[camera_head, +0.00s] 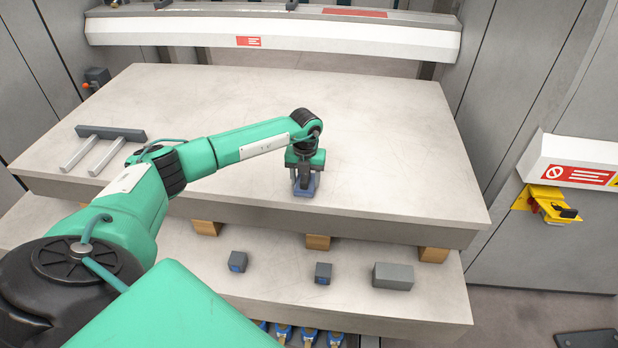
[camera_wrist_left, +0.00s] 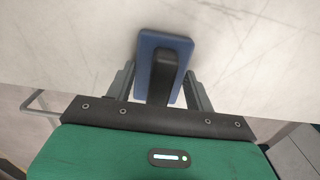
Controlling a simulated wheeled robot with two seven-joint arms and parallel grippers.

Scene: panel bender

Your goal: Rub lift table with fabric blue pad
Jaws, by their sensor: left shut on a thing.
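The lift table (camera_head: 390,140) is a large pale grey slab with faint scratches, filling the middle of the head view; its top also shows in the left wrist view (camera_wrist_left: 60,45). My left gripper (camera_head: 304,185) is over the table's front part, near the front edge. It is shut on the dark handle of the blue fabric pad (camera_head: 315,181). In the left wrist view the pad (camera_wrist_left: 146,50) lies between the fingers, apparently flat against the table top, though exact contact is hard to tell. My right gripper is not in view.
A grey bracket with two prongs (camera_head: 104,145) lies on the table's left side. A lower shelf (camera_head: 300,275) holds small grey blocks (camera_head: 393,276). A white machine beam (camera_head: 280,32) spans the back. A yellow latch (camera_head: 548,204) is at right. The table's right half is clear.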

